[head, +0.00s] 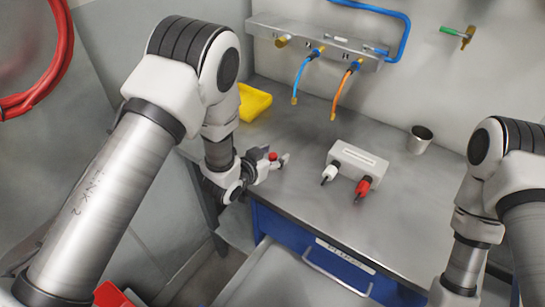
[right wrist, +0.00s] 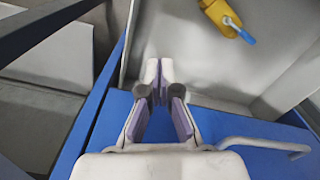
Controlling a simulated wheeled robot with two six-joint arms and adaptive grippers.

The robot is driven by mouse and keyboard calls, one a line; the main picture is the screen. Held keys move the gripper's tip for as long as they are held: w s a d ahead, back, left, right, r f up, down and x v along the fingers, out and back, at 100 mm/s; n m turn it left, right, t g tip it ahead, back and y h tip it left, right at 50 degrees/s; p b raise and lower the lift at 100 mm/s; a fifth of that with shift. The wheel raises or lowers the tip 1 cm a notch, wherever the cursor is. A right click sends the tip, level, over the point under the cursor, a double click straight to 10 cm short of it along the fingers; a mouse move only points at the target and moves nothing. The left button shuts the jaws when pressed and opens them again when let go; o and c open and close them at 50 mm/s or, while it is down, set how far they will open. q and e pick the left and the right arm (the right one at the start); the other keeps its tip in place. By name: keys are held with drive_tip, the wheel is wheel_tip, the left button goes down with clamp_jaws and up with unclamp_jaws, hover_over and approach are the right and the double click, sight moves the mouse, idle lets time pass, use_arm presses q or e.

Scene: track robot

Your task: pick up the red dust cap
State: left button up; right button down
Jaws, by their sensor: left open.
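The small red dust cap (head: 273,156) is on the grey bench top, near its left front edge, in the head view. My left gripper (head: 281,161) is open right at the cap, and its fingers partly hide it. I cannot tell whether a finger touches the cap. My right gripper (right wrist: 160,66) shows in the right wrist view above a blue drawer front. Its fingers run close together toward the tips, and nothing shows between them. The cap is not in the right wrist view.
A grey block (head: 357,163) with white and red plugs stands right of the cap. A metal cup (head: 419,139) and a yellow cloth (head: 254,103) are on the bench. An open drawer (head: 290,280) sticks out below. A yellow, blue-tipped item (right wrist: 222,17) lies near my right gripper.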

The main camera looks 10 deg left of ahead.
use_arm(q)
drive_tip(key=c, duration=0.9)
drive_tip(key=shift+r, duration=0.1)
